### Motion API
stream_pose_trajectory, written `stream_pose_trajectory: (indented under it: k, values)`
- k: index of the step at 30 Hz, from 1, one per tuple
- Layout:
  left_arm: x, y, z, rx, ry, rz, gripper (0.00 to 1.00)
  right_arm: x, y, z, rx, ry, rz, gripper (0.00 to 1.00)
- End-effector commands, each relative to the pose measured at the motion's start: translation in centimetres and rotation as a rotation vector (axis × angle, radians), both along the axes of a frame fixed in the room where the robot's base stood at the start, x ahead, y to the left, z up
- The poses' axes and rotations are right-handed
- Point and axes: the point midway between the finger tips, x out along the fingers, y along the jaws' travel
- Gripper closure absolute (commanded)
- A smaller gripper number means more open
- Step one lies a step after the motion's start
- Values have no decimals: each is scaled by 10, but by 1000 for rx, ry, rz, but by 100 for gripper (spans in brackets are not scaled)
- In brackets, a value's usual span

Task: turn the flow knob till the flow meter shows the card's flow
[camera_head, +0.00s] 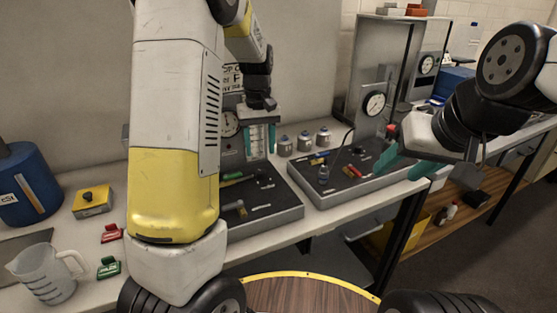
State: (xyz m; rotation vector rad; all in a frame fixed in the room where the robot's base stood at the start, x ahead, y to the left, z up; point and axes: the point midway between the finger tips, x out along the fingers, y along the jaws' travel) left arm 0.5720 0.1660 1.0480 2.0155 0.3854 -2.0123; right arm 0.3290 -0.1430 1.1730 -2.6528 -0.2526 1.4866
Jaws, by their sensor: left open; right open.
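A white sign with black lettering (232,78) is on the wall behind my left arm, mostly hidden; I cannot read a flow on it. A round dial (230,123) shows below it, partly covered by my arm. I cannot tell whether it is the flow meter. No flow knob can be made out for certain near it. My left gripper (259,138) is open, its teal fingers pointing down before the grey panel right of the dial. My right gripper (404,165) is open and empty at the front right of the right-hand tool tray.
A left tool tray (285,218) and a right tool tray (365,191) hold small tools. Metal canisters (304,141) stand behind. A second gauge (374,104) is at right. A blue cylinder (30,188), yellow box with black knob (92,203) and measuring jug (48,273) stand left.

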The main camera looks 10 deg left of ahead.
Motion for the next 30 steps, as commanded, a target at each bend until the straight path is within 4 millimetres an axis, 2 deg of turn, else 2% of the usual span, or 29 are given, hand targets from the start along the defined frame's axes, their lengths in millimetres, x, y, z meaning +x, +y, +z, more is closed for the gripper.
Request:
stream_pose_trajectory:
  k: [15, 19, 26, 27, 30]
  values:
    - [0, 0, -70, 1, 5, 2, 50, 0, 0, 0, 0, 0, 0, 50]
    - [0, 0, -77, 0, 2, 1, 50, 0, 0, 0, 0, 0, 0, 50]
    - [0, 0, -78, 1, 1, 1, 50, 0, 0, 0, 0, 0, 0, 50]
    - [0, 0, -78, 0, 2, 1, 52, 0, 0, 0, 0, 0, 0, 50]
    - [0, 0, -78, 1, 1, 1, 71, 0, 0, 0, 0, 0, 0, 50]
